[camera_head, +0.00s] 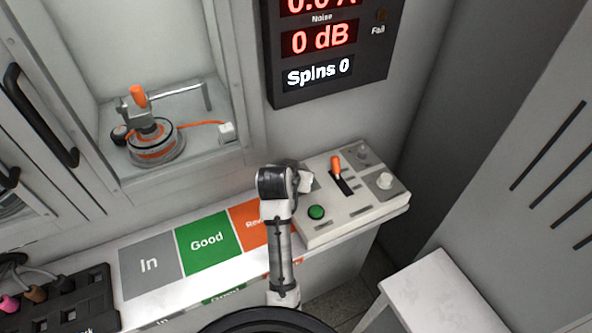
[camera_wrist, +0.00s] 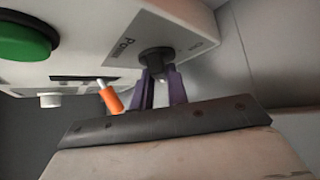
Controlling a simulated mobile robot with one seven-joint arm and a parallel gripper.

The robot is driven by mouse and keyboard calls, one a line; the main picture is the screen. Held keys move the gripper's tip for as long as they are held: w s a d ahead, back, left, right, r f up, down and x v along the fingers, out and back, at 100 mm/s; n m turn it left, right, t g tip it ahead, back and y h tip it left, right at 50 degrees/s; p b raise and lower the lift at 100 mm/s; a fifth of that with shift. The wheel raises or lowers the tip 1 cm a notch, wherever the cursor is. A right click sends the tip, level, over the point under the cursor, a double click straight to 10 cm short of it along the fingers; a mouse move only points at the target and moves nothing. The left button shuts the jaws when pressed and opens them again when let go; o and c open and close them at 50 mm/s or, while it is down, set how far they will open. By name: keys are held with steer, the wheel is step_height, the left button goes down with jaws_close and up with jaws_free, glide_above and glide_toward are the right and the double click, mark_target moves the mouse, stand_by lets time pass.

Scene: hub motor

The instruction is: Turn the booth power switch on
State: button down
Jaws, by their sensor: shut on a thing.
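The power switch (camera_wrist: 156,58) is a dark round knob on a grey plate marked "Power" and "On" in the wrist view. My gripper (camera_wrist: 161,80) has its two purple fingers shut on the knob, one finger on each side of it. In the head view my gripper (camera_head: 305,181) is at the left back part of the white control box (camera_head: 325,232), and my wrist covers the switch there. I cannot tell which way the knob is turned.
The box also carries a green button (camera_head: 316,212), an orange-handled lever (camera_head: 336,163) and a white knob (camera_head: 384,181). The display above (camera_head: 325,75) reads "0 dB" and "Spins 0". A motor (camera_head: 155,142) sits in the booth at left. Coloured mats (camera_head: 208,240) lie left of the box.

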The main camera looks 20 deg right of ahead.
steer(key=shift+m+h, duration=0.4)
steer(key=shift+m, duration=0.1)
steer(key=c, duration=1.4)
jaws_free()
steer(key=b+v, duration=0.1)
steer(key=v, duration=1.2)
steer(key=shift+a+r, duration=0.15)
steer(key=shift+r, duration=0.3)
